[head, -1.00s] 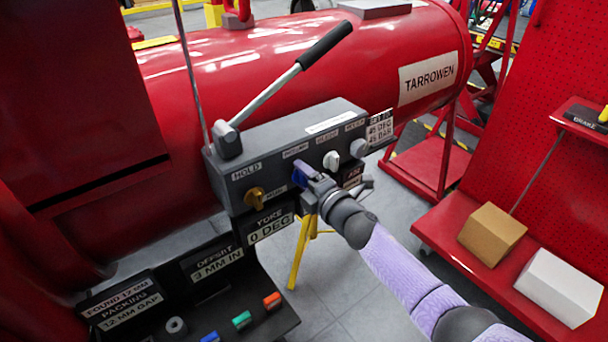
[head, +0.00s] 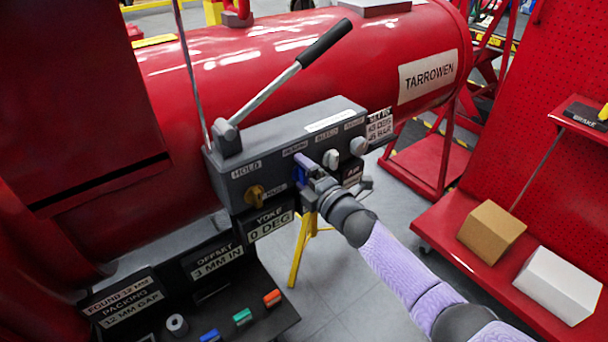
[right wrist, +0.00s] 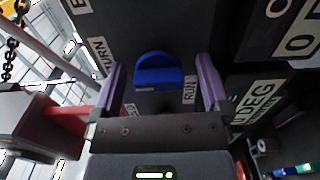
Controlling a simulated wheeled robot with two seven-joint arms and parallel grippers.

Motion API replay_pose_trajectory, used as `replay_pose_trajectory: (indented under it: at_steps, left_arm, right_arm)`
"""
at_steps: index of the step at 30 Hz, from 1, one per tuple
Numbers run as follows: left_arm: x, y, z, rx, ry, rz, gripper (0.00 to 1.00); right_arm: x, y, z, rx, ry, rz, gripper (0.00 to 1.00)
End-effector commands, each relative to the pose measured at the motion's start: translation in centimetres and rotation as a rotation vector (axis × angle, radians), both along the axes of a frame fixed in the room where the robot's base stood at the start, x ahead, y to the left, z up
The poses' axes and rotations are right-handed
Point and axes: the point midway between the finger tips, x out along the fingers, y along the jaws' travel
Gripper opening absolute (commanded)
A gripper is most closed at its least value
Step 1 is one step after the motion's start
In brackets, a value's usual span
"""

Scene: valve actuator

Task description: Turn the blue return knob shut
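The blue return knob (head: 298,177) is on the front face of the grey valve block (head: 250,178), partly hidden by my right gripper in the head view. In the right wrist view the blue knob (right wrist: 160,74) lies between my two purple fingers, its flat bar across the picture. My right gripper (right wrist: 163,88) is open, with a finger to each side of the knob and a visible gap on both sides. In the head view my right gripper (head: 308,174) is close against the block's face. My left gripper is not in view.
A black-gripped lever (head: 300,68) rises from the block. Coloured pieces lie on a dark tray (head: 262,327) below.

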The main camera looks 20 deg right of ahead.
Motion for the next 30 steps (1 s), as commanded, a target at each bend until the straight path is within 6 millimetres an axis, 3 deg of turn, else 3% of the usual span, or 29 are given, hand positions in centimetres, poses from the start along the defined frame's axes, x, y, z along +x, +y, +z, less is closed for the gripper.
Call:
replay_pose_trajectory:
  at_steps: [8, 18, 21, 30]
  left_arm:
    - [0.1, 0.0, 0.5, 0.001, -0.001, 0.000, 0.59]
    - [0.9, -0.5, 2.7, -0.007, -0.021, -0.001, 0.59]
    - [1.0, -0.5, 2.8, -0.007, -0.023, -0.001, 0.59]
    - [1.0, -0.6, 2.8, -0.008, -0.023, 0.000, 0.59]
  right_arm:
    - [-0.8, -0.3, 0.1, 0.000, 0.000, 0.000, 0.97]
    - [-7.7, -2.8, 0.2, -0.001, 0.001, 0.000, 0.97]
    - [-8.9, -3.3, 0.1, -0.001, 0.001, -0.001, 0.97]
    - [-9.4, -3.4, 0.0, 0.000, -0.001, 0.000, 0.97]
